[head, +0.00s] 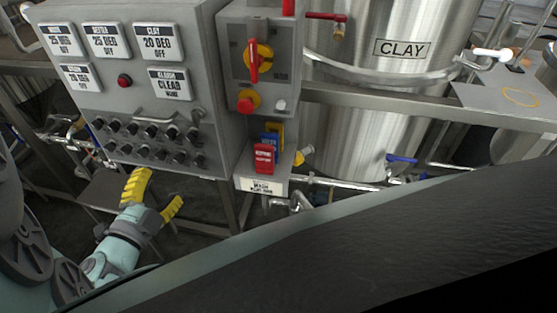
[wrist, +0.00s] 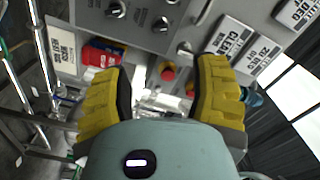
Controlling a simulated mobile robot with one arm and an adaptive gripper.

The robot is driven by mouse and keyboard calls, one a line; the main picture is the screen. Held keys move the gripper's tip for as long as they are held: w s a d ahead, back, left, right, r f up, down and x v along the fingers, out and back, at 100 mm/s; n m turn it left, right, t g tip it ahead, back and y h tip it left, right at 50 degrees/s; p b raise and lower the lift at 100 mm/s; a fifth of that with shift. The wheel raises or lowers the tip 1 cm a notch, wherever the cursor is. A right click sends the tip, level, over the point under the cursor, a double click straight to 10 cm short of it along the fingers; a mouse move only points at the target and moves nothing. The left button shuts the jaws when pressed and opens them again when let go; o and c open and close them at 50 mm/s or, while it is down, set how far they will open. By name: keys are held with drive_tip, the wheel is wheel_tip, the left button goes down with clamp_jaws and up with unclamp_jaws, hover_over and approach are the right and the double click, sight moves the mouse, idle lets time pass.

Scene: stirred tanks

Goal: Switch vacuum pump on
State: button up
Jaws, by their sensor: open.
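In the head view, a grey control panel (head: 140,110) at the left carries rows of black knobs (head: 150,132), a red button (head: 124,80) and several white label plates. A grey switch box (head: 262,20) beside it holds a red-handled rotary switch on yellow (head: 254,60), its handle about upright. I cannot read any label naming the vacuum pump. My gripper (head: 155,197) has yellow fingers, spread and empty, low in front of the panel and apart from it. In the wrist view, black knobs (wrist: 160,22) show beyond my gripper (wrist: 158,88).
Red and blue tags (head: 264,158) stand on a small shelf under the switch box. A steel tank marked CLAY (head: 400,48), metal rails (head: 400,101) and pipes with a blue valve handle (head: 402,159) lie to the right. The floor below the panel is dark.

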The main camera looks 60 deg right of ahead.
sight(189, 141)
drive_tip(key=p+x, duration=0.2)
drive_tip(key=x, duration=1.1)
drive_tip(key=shift+s+d+r, duration=0.1)
drive_tip(key=shift+s, duration=0.05)
drive_tip(key=shift+x, duration=0.9)
drive_tip(key=shift+o, duration=0.3)
clamp_jaws()
